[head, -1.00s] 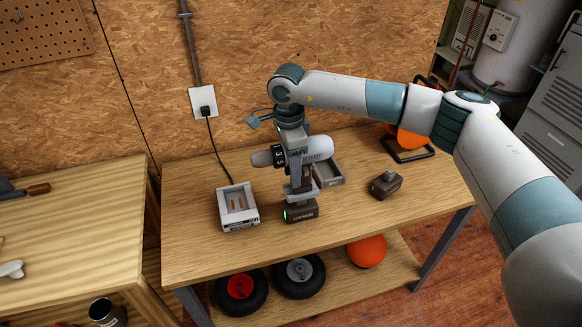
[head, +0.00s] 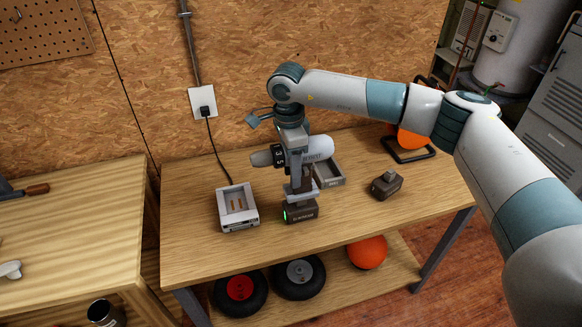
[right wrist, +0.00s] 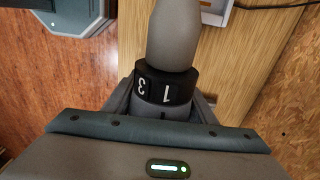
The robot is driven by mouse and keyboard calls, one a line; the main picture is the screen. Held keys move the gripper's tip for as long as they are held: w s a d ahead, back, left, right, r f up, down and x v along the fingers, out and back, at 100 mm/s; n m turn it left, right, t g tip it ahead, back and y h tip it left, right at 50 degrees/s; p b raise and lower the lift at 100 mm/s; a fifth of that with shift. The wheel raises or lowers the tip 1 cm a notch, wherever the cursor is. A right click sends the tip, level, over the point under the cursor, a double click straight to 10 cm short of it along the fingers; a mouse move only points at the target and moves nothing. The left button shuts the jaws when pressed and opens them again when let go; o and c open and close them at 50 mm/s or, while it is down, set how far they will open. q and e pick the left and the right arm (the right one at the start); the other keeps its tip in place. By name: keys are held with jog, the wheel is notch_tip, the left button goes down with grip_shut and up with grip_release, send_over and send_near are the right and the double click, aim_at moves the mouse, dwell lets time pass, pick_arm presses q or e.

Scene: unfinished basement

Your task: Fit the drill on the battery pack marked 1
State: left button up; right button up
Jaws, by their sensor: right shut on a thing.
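My right gripper (head: 294,158) points down and is shut on the drill (head: 318,147). The drill lies level, its grey nose to the left and its handle down. In the right wrist view the drill's dark collar (right wrist: 165,86) shows the numbers 1 and 3. A dark battery pack (head: 302,212) with a green light is directly under the handle; the two appear to touch, but I cannot tell whether they are locked. Another dark battery pack (head: 386,185) stands apart to the right. I cannot read a mark on either pack. My left gripper is out of view.
A white charger (head: 237,207) with a cord to the wall outlet stands left of the drill. A grey tray (head: 329,174) is close behind it. A black frame with an orange item (head: 409,141) stands at the back right. The workbench's front (head: 370,222) is clear.

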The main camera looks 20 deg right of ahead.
jog(key=shift+f+b, duration=0.25)
jog(key=shift+b, duration=0.05)
dwell(0.5)
jog(key=shift+f+b, duration=1.6)
jog(key=shift+f, duration=0.15)
dwell(1.7)
jog(key=shift+s+d+f+b, duration=0.2)
jog(key=shift+d+f+b, duration=0.15)
jog(key=shift+f+b, duration=0.3)
dwell(0.6)
jog(key=o, duration=1.4)
jog(key=shift+f, duration=0.1)
jog(key=shift+o, duration=0.4)
jog(key=shift+d, duration=0.15)
